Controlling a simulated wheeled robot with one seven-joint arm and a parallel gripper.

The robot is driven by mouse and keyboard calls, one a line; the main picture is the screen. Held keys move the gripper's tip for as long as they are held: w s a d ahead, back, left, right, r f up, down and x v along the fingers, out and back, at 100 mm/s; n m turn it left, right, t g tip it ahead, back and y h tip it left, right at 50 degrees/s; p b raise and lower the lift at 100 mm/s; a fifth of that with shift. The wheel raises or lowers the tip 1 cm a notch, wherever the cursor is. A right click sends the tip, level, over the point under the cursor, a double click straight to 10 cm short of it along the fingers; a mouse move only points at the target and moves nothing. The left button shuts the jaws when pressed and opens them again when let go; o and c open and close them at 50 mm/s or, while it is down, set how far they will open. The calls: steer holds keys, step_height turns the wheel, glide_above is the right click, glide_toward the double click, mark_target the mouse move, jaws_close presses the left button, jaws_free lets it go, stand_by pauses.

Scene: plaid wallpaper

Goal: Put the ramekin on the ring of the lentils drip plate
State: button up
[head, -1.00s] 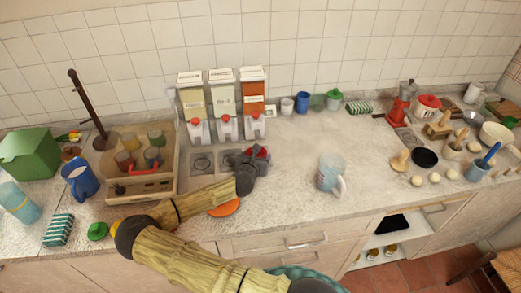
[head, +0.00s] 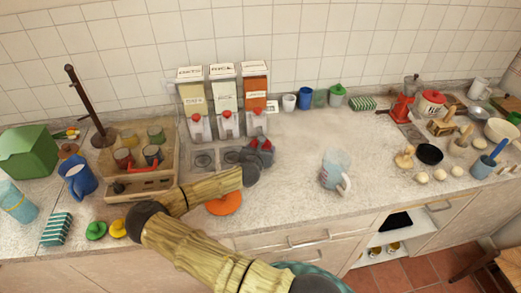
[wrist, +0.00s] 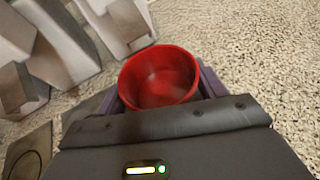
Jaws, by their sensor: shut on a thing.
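The red ramekin (wrist: 160,77) is upright between my gripper's fingers (wrist: 163,92) in the wrist view, and its inside looks empty. In the head view my gripper (head: 260,152) is at the counter in front of the right-hand dispenser, with red of the ramekin (head: 267,146) showing. That dispenser (head: 255,88) has orange-red contents, matching lentils; its label is not legible. Its drip plate and ring are mostly hidden by my gripper in the head view. In the wrist view a dark plate with a ring (wrist: 28,155) lies lower left of the ramekin; I cannot tell whose it is.
Two more dispensers, oats (head: 193,100) and rice (head: 225,98), stand to the left. A drip plate (head: 203,160) lies left of my gripper. An orange disc (head: 224,203) lies in front.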

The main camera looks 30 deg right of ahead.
steer(key=shift+d+f, duration=0.1)
steer(key=shift+d, duration=0.05)
steer(key=o, duration=1)
steer(key=b+v, duration=0.1)
steer(key=v, duration=1.1)
steer(key=shift+b, duration=0.35)
